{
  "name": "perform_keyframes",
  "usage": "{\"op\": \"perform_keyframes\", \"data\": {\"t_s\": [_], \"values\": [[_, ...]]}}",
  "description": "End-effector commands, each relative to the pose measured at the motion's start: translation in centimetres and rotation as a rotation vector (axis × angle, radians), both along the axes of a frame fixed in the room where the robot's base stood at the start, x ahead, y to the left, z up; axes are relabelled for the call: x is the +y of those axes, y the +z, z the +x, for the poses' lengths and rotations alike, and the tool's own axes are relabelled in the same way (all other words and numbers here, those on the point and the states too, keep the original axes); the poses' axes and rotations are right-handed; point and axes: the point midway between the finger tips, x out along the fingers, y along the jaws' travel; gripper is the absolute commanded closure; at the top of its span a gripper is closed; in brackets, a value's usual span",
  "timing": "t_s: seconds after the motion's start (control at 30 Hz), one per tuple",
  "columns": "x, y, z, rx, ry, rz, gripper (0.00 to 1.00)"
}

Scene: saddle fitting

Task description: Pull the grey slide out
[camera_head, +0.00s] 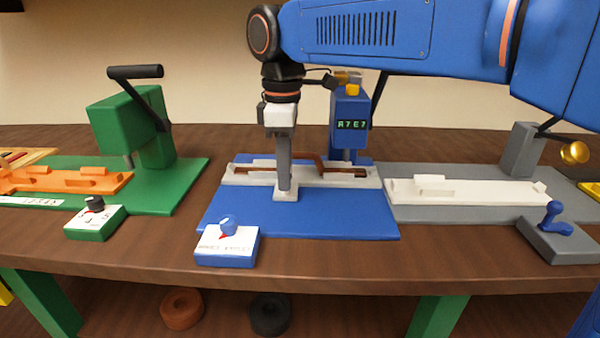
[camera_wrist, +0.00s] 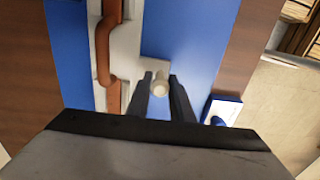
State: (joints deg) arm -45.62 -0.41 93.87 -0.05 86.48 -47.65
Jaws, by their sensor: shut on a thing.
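The light grey slide (camera_head: 240,178) lies across the blue base plate (camera_head: 330,220) of the middle station. A brown bent pipe (camera_head: 345,171) lies along it. A short tab of the slide shows at the front, below my gripper (camera_head: 286,190). My gripper points straight down there. In the wrist view the slide (camera_wrist: 128,50) and the brown pipe (camera_wrist: 103,45) run up the left. My gripper (camera_wrist: 160,78) is shut on a pale round knob (camera_wrist: 160,87) between its fingers. The foot of the knob is hidden by the fingers in the head view.
A blue press (camera_head: 350,105) with a display reading A7E7 stands behind the slide. A blue box with a dial (camera_head: 227,245) sits at front left. A green station (camera_head: 125,130) is left and a grey one (camera_head: 460,200) right. The plate's front right is clear.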

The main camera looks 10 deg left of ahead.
Motion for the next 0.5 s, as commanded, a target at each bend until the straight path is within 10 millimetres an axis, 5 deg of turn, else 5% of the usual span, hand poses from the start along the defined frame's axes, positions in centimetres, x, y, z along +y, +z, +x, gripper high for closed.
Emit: {"op": "perform_keyframes", "data": {"t_s": [0.5], "values": [[-0.1, 0.0, -1.4, 0.001, 0.000, 0.000, 0.92]]}}
